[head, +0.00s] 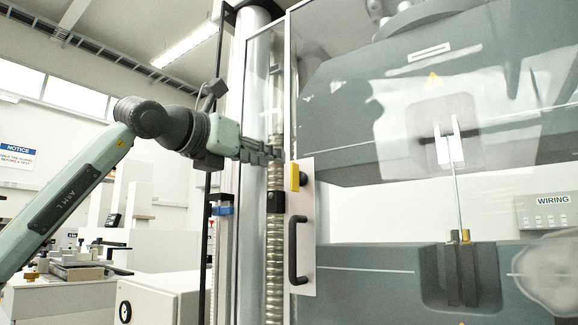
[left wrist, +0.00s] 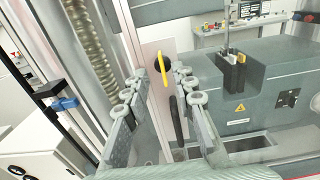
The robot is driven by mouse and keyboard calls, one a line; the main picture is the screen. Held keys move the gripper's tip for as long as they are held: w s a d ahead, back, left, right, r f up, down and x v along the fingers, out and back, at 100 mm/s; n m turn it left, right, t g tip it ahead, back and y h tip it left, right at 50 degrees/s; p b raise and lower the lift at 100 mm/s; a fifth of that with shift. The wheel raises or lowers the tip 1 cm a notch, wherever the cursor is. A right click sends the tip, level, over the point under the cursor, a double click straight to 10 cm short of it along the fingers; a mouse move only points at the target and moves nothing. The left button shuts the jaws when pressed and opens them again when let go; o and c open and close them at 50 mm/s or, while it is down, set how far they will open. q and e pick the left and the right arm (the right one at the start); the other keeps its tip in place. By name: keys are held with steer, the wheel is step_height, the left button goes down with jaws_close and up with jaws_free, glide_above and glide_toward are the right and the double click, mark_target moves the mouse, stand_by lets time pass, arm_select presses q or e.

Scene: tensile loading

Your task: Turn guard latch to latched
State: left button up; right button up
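The guard latch is a small yellow lever (head: 295,177) on a pale plate (head: 301,220) at the edge of the clear guard door. It stands roughly upright in the head view, with a black part beside it. In the left wrist view the yellow latch (left wrist: 163,66) appears ahead, between the two fingers. My left gripper (head: 272,153) is just left of and slightly above the latch in the head view. In the left wrist view the left gripper (left wrist: 158,82) is open with nothing between its pads, apparently short of the latch. My right gripper is in neither view.
A black door handle (head: 293,250) is below the latch. A ribbed column (head: 274,215) and a metal post stand left of the door. Behind the guard are the grey machine heads and a thin upright specimen (head: 457,190). A white cabinet (head: 155,300) stands at lower left.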

mark_target(291, 165)
arm_select(q)
steer(key=p+x, duration=0.1)
steer(key=x, duration=0.5)
steer(key=shift+w+d+p, duration=0.1)
steer(key=shift+d+p, duration=0.05)
steer(key=shift+p, duration=0.2)
steer(key=shift+w+d, duration=0.35)
steer(key=shift+w, duration=0.15)
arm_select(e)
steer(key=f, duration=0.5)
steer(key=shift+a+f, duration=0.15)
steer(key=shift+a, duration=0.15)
arm_select(q)
jaws_close()
